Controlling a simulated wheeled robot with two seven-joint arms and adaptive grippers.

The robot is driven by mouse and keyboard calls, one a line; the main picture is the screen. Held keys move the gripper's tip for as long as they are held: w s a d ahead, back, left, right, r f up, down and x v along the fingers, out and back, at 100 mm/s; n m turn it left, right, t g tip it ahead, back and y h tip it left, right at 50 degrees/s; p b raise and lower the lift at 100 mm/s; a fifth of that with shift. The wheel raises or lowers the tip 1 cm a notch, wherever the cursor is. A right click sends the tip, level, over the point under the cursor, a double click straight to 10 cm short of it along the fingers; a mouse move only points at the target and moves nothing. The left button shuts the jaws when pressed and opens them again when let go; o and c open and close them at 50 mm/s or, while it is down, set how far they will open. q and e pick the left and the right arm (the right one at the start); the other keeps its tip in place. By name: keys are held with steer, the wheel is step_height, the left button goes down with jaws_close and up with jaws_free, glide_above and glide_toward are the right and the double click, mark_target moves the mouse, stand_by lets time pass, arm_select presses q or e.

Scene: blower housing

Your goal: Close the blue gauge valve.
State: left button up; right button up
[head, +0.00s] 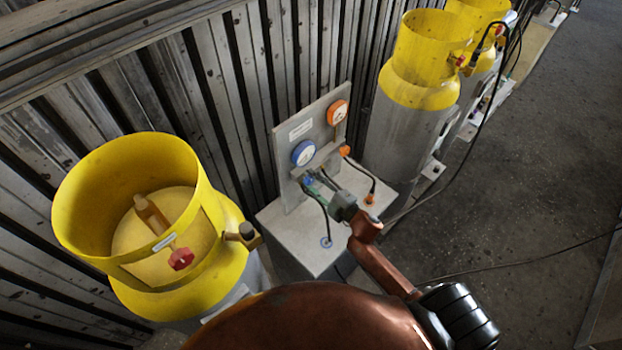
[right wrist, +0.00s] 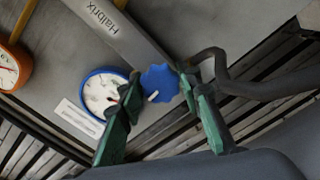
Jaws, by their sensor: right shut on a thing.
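That gauge also shows in the right wrist view (right wrist: 103,95). My right gripper (head: 316,179) reaches the panel from the lower right. Its green-padded fingers (right wrist: 161,88) stand on either side of the blue knob and are shut on it. In the head view the knob (head: 308,181) is mostly hidden by the fingers. My left gripper is not in view.
The grey panel (head: 299,186) also carries an orange gauge (head: 337,112) and an orange knob (head: 345,151). Black hoses run down to the grey box (head: 290,235). Yellow-topped cylinders stand left (head: 80,200) and right (head: 400,60). Open floor (head: 520,180) lies to the right.

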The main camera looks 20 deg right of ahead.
steer(key=shift+m+p, duration=0.3)
steer(key=shift+m, duration=0.4)
steer(key=o, duration=1.2)
steer(key=shift+c, duration=0.2)
steer(key=v, duration=1.2)
